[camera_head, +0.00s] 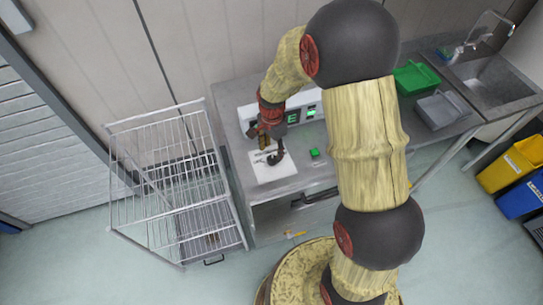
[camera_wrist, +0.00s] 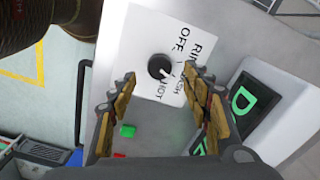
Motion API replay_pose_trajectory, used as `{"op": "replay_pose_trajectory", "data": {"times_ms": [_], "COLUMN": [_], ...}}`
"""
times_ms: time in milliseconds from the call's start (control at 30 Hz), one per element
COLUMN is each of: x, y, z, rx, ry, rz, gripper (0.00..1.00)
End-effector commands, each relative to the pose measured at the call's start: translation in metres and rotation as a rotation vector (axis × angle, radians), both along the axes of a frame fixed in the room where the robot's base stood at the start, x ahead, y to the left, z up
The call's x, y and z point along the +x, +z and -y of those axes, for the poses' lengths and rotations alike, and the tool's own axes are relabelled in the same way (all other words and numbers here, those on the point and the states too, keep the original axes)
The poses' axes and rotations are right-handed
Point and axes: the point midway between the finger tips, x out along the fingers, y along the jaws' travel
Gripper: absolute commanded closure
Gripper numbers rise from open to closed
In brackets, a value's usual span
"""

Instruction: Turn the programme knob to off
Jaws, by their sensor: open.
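The programme knob (camera_wrist: 158,67) is round and black with a pale pointer mark, on a white label plate (camera_wrist: 143,38) in the wrist view. OFF is printed beside the knob, with HOT and other partly hidden words around it. The pointer appears to face down-right in the picture, away from OFF. My gripper (camera_wrist: 160,78) is open, one finger on each side of the knob in the picture. I cannot tell whether they touch it. In the head view my gripper (camera_head: 268,135) is above the white plate (camera_head: 268,174), and the knob cannot be clearly separated from the dark fingers.
A panel with green displays (camera_head: 293,117) stands behind the plate. A green button (camera_head: 315,153) is to its right. A wire rack (camera_head: 165,180) stands at left. Green (camera_head: 415,78) and grey (camera_head: 440,110) trays lie by the sink (camera_head: 492,85) at right.

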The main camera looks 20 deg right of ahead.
Motion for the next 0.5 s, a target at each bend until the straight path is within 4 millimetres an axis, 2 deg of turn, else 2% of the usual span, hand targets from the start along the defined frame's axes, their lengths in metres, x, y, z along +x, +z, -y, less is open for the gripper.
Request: {"op": "replay_pose_trajectory", "data": {"times_ms": [33,200,500], "x": [-0.001,-0.001,0.0], "y": [-0.01,-0.033,-0.045], "z": [0.0,0.0,0.0], "rx": [0.0,0.0,0.0], "ry": [0.0,0.001,0.002], "rz": [-0.002,-0.003,0.0], "gripper": [0.51,0.51,0.51]}}
